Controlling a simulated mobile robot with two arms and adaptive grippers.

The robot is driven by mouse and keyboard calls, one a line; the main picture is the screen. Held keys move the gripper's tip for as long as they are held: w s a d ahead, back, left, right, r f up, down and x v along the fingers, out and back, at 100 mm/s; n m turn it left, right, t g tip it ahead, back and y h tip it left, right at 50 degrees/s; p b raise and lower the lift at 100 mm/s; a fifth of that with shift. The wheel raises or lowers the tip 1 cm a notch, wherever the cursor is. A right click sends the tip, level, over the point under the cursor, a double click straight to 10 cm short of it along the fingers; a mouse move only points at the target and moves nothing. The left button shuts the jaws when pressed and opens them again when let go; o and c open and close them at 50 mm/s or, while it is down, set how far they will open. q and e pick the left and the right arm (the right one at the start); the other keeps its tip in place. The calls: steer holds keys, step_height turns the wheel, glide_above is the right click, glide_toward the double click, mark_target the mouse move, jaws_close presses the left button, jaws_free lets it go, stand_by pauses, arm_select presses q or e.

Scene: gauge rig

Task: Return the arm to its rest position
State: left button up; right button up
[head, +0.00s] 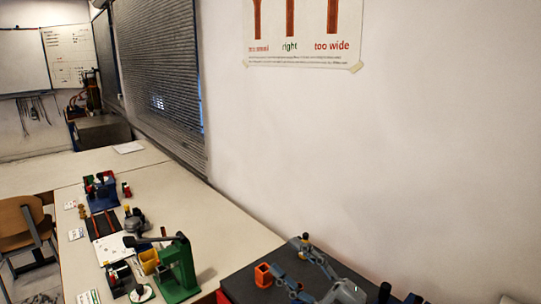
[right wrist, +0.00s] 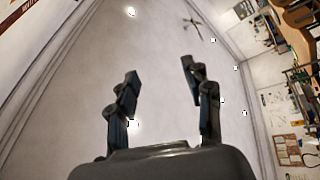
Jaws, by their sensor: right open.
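My right gripper (head: 287,256) shows at the lower right of the head view, its two grey-blue fingers spread apart with nothing between them. It appears over or in front of a dark surface (head: 240,284); its height above it is hard to tell. In the right wrist view the same gripper (right wrist: 160,76) is open and empty, with pale wall or ceiling behind the fingers. My left gripper is not in view.
A small orange open box (head: 263,275) is close to the right gripper's fingers. A green press (head: 178,272) with a dark lever stands on the pale table (head: 225,240) to the left. Several small fixtures line the table farther back. A white wall rises behind the gripper.

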steer(key=w+d+f+m+t+h, duration=0.2)
steer(key=d+f+m+t+h, duration=0.45)
steer(key=d+m+h, duration=0.7)
steer(key=s+d+f+m+g+h, duration=0.1)
steer(key=s+f+m+g, duration=0.1)
steer(key=s+f+g, duration=0.2)
steer(key=s+d+f+m+g+h, duration=0.2)
steer(key=s+f, duration=0.4)
steer(key=f, duration=0.4)
steer(key=s+d+f+m+g+h, duration=0.1)
steer(key=s+f+m+g, duration=0.2)
steer(key=s+f+g, duration=0.3)
steer(key=shift+d+f+h, duration=0.2)
steer(key=shift+f+h, duration=0.15)
steer(key=shift+f, duration=0.15)
steer(key=s+a+f+g+y, duration=0.1)
steer(key=s+f+g, duration=0.35)
steer(key=s, duration=0.65)
step_height(320, 180, down, 24)
steer(key=f+g, duration=0.1)
steer(key=s+d+f+g, duration=0.1)
steer(key=s+d+f, duration=0.1)
steer(key=s+f, duration=1.5)
steer(key=shift+s+d+g, duration=0.3)
steer(key=shift+s+d, duration=0.05)
steer(key=shift+s, duration=0.15)
